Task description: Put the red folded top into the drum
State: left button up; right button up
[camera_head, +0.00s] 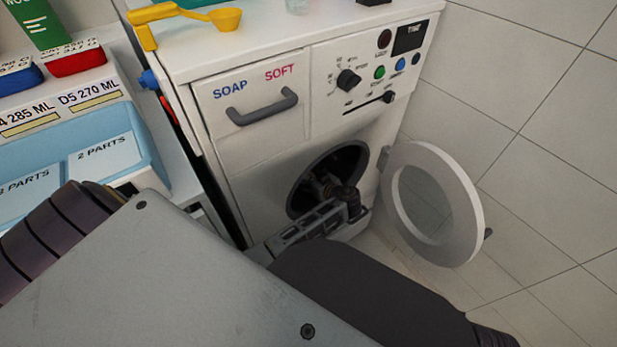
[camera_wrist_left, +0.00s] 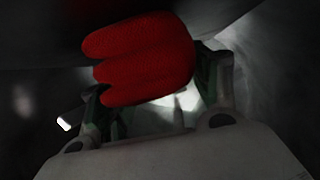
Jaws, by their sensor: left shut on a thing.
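The red folded top (camera_wrist_left: 145,58) shows in the left wrist view between the fingers of my left gripper (camera_wrist_left: 160,95), which is shut on it. The dark surfaces around it look like the inside of the drum. In the head view the drum (camera_head: 305,190) is a dark round opening in the front of the white washing machine. My left gripper (camera_head: 335,195) reaches into this opening, its fingertips hidden, and the red top cannot be seen there. My right gripper is not in view.
The round washer door (camera_head: 467,215) stands open to the right of the opening. The soap drawer (camera_head: 255,105) above is shut. A yellow scoop (camera_head: 225,19) lies on top of the machine. A light-blue bin (camera_head: 145,150) stands at the left.

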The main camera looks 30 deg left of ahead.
pick_arm(q)
jog(key=shift+f, duration=0.1)
jog(key=o, duration=1)
